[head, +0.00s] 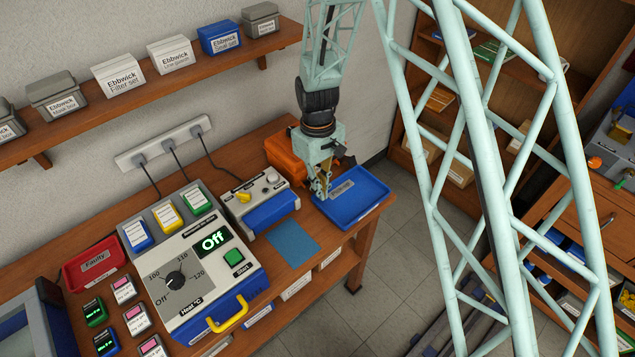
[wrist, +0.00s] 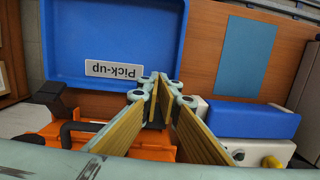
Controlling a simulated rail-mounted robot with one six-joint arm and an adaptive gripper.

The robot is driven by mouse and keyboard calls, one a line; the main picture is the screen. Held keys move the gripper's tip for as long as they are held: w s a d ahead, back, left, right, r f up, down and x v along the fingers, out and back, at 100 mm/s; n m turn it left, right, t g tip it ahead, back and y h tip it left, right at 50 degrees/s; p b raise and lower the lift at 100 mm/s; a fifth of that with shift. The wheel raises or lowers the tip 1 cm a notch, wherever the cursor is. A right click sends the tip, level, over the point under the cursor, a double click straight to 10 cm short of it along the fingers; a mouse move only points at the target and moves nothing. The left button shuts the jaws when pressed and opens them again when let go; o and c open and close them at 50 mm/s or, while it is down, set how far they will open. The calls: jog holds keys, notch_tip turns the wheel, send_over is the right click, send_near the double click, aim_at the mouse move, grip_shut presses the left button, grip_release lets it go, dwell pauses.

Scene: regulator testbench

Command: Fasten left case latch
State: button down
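The orange case (head: 286,152) stands at the far end of the bench, partly hidden behind my gripper. It also shows along the bottom of the wrist view (wrist: 150,151), with a dark handle (wrist: 72,130). A dark block (wrist: 47,98), which looks like one latch, sits at the case's left in that view. A second dark part (wrist: 155,116) shows between my fingers, mostly hidden. I cannot tell whether either latch is fastened. My gripper (head: 324,190) points down just in front of the case. Its yellow-padded fingers (wrist: 157,84) stand apart with nothing visibly held. Contact with the latch cannot be seen.
A blue Pick-up tray (head: 374,202) lies empty close to the gripper. A grey-and-blue device (head: 262,203) with a yellow knob stands left of it. A blue mat (head: 292,240) lies on the bench. The heater unit (head: 205,282) reads Off. Wall shelf boxes hang behind.

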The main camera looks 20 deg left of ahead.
jog(key=shift+t+y, duration=0.4)
jog(key=shift+t, duration=0.2)
jog(key=w+a+r, duration=0.1)
jog(key=w+a, duration=0.1)
jog(key=w+a+r, duration=0.2)
jog(key=shift+w+a+r, duration=0.25)
jog(key=shift+a+r, duration=0.05)
jog(key=shift+a, duration=0.05)
jog(key=shift+r, duration=0.15)
jog(key=shift+s+a+r, duration=0.1)
jog(key=shift+s+r, duration=0.3)
jog(key=shift+s, duration=0.1)
jog(key=shift+s+d+r+p, duration=0.15)
jog(key=shift+d+r+p, duration=0.05)
jog(key=shift+r, duration=0.25)
jog(key=shift+s+d+r+p, duration=0.15)
jog(key=shift+d+r+p, duration=0.05)
jog(key=shift+r, duration=0.25)
jog(key=shift+s+d+r, duration=0.3)
jog(key=shift+r, duration=0.25)
jog(key=shift+s+d+r+p, duration=0.2)
jog(key=shift+s+d+r, duration=0.05)
jog(key=shift+d+r, duration=0.25)
jog(key=shift+s+d+r+p, duration=0.2)
jog(key=shift+d+r, duration=0.15)
jog(key=shift+d, duration=0.1)
